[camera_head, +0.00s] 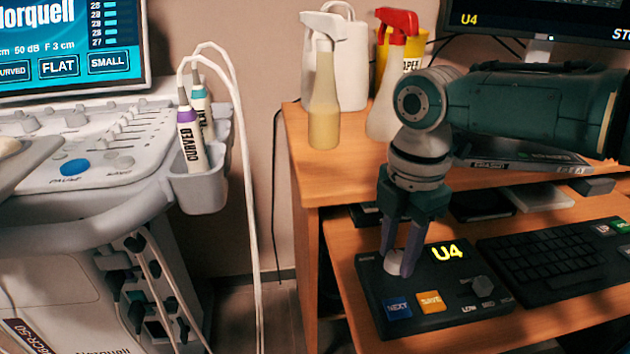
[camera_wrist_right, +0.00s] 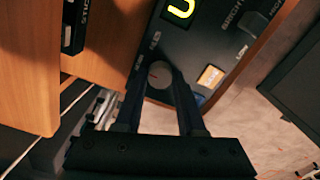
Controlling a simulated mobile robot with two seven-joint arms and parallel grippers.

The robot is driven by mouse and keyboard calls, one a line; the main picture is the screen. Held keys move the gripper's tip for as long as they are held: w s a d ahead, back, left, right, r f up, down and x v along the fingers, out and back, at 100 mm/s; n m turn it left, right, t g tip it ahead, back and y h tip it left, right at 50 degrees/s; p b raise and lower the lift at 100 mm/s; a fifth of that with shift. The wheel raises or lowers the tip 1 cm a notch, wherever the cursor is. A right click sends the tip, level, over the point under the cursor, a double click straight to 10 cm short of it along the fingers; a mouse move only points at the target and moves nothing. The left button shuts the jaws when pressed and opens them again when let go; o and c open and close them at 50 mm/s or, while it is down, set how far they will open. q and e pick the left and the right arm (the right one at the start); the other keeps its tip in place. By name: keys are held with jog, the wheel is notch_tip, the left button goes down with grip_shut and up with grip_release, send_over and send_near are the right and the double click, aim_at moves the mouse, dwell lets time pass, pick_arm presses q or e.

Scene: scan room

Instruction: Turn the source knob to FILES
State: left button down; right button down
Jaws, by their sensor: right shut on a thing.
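The source knob is a small pale round knob (camera_head: 394,262) at the left of a black control box (camera_head: 380,290) on the lower desk shelf. My right gripper (camera_head: 400,266) reaches down over the box and is shut on the knob, one finger on each side. In the right wrist view the knob (camera_wrist_right: 160,74) sits between the fingertips of my right gripper (camera_wrist_right: 160,80). Small labels lie by the knob, too blurred to read, and its pointing direction is unclear. A yellow "U4" display (camera_head: 447,252) is lit on the box. My left gripper is not in view.
The box also has a blue NEXT button (camera_head: 397,307), an orange SAVE button (camera_head: 431,301) and a dark knob (camera_head: 484,287). A keyboard (camera_head: 548,258) stands to the right. Spray bottles (camera_head: 324,95) stand on the upper desk. An ultrasound machine (camera_head: 90,160) is on the left.

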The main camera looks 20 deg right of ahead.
aim_at(397, 256)
jog(key=m+p, duration=0.2)
jog(key=m, duration=0.2)
jog(key=shift+r+m, duration=0.1)
jog(key=shift+m, duration=0.2)
jog(key=shift+m+p, duration=0.55)
jog(key=shift+m, duration=1.75)
jog(key=c, duration=0.5)
grip_release()
notch_tip(397, 256, up, 10)
jog(key=p, duration=0.5)
jog(key=shift+p, duration=0.35)
